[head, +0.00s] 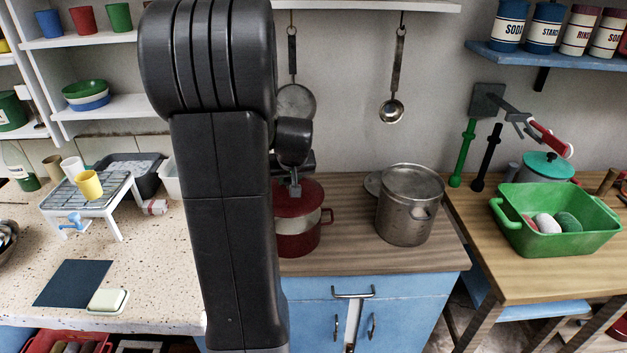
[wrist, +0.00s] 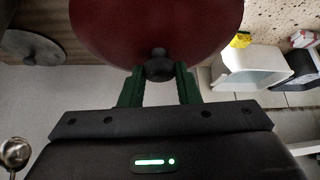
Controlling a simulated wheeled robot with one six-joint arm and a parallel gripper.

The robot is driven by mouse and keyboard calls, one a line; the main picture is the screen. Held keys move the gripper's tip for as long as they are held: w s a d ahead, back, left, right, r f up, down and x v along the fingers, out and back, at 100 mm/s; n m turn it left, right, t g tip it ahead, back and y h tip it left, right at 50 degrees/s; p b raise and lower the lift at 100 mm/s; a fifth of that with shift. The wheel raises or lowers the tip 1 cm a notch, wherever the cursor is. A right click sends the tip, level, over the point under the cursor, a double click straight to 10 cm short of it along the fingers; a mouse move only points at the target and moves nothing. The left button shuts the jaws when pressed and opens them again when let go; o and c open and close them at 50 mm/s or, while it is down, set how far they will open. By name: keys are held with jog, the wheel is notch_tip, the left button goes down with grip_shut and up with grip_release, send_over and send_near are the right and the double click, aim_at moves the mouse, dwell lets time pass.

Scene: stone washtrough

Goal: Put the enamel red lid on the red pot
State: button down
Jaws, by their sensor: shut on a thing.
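The red lid (wrist: 158,25) fills the top of the wrist view, and its dark knob (wrist: 159,66) is between the two green fingers of my gripper (wrist: 158,88). My gripper is shut on the knob. In the head view the lid (head: 300,192) is over the red pot (head: 297,243) on the wooden counter. My arm hides the left part of both. I cannot tell whether the lid touches the pot's rim all round. The pot has a pale band near its top and a handle at its right.
A pan (head: 295,103) and a ladle (head: 392,110) hang on the wall behind. A green basin (head: 555,225) stands on the right table.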

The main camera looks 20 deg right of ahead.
jog(key=shift+a, duration=0.2)
jog(key=shift+s+f, duration=0.1)
jog(key=shift+f, duration=0.05)
jog(key=shift+f+b, duration=1.15)
jog(key=shift+f, duration=0.6)
jog(key=shift+f+b, duration=0.4)
jog(key=shift+b, duration=0.25)
jog(key=shift+f+b, duration=0.45)
jog(key=shift+b, duration=0.05)
jog(key=shift+f+b, duration=0.1)
jog(key=shift+b, duration=0.25)
dwell(1.0)
jog(key=c, duration=0.5)
grip_release()
